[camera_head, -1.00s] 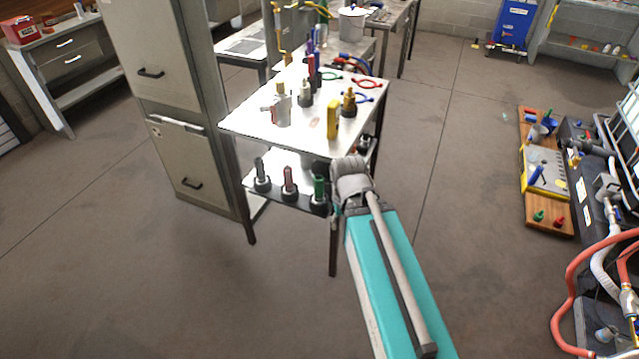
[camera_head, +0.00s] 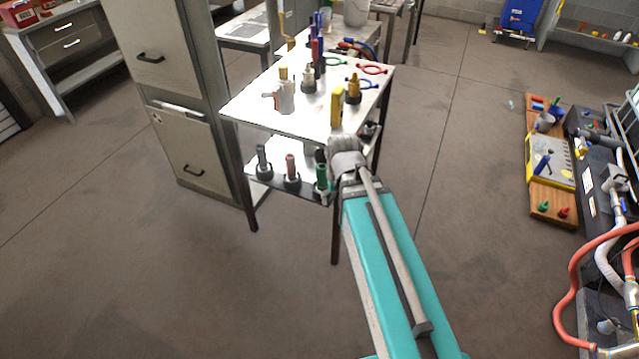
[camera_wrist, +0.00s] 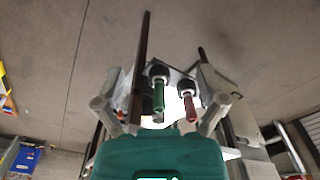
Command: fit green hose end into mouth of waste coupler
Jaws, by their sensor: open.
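A green upright piece (camera_head: 321,179), which may be the green hose end, stands on a dark round base on the lower shelf of the metal table. It also shows in the wrist view (camera_wrist: 158,95), between the spread fingers. My gripper (camera_wrist: 160,103) is open and empty, with a finger on each side of the green piece. I cannot tell how far apart they are in depth. In the head view my wrist (camera_head: 347,158) is just right of the green piece and my fingers are mostly hidden. I cannot make out the waste coupler for certain.
A red piece (camera_head: 291,172) and a grey piece (camera_head: 263,162) stand left of the green one. The tabletop (camera_head: 255,103) above holds several tools and fittings. A cabinet (camera_head: 165,60) is at the left. Red hoses (camera_head: 572,275) hang at the right; the floor between is clear.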

